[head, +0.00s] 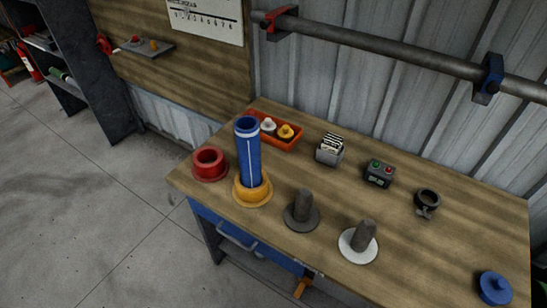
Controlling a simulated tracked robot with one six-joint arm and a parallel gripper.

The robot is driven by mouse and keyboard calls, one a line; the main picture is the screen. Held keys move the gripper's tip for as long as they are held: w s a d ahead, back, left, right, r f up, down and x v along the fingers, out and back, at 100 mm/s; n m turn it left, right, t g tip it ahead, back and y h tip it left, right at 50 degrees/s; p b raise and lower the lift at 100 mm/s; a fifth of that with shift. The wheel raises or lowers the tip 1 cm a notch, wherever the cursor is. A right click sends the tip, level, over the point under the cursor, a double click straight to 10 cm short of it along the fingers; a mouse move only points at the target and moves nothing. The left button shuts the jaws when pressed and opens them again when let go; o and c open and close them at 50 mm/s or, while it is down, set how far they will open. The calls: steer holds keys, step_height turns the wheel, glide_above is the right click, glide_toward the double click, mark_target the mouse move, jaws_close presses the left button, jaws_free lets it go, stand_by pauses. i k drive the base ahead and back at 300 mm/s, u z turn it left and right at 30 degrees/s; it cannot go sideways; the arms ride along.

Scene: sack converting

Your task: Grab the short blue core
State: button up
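A blue hollow core (249,158) with a white stripe down its side stands upright on the workbench. Its lower end sits in a yellow round holder (253,193) near the bench's left end. It is the only blue tube I see, so I cannot compare its length with another core. A low blue flanged piece with a knob (494,288) lies at the bench's front right. My gripper is not in the head view.
A red ring-shaped holder (209,165) stands left of the core. Dark posts stand on a dark base (301,219) and a white base (357,247) to the right.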

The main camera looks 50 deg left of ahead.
mark_target(246, 128)
steer(key=z, duration=1.65)
steer(key=k, duration=2.65)
steer(key=u, duration=0.35)
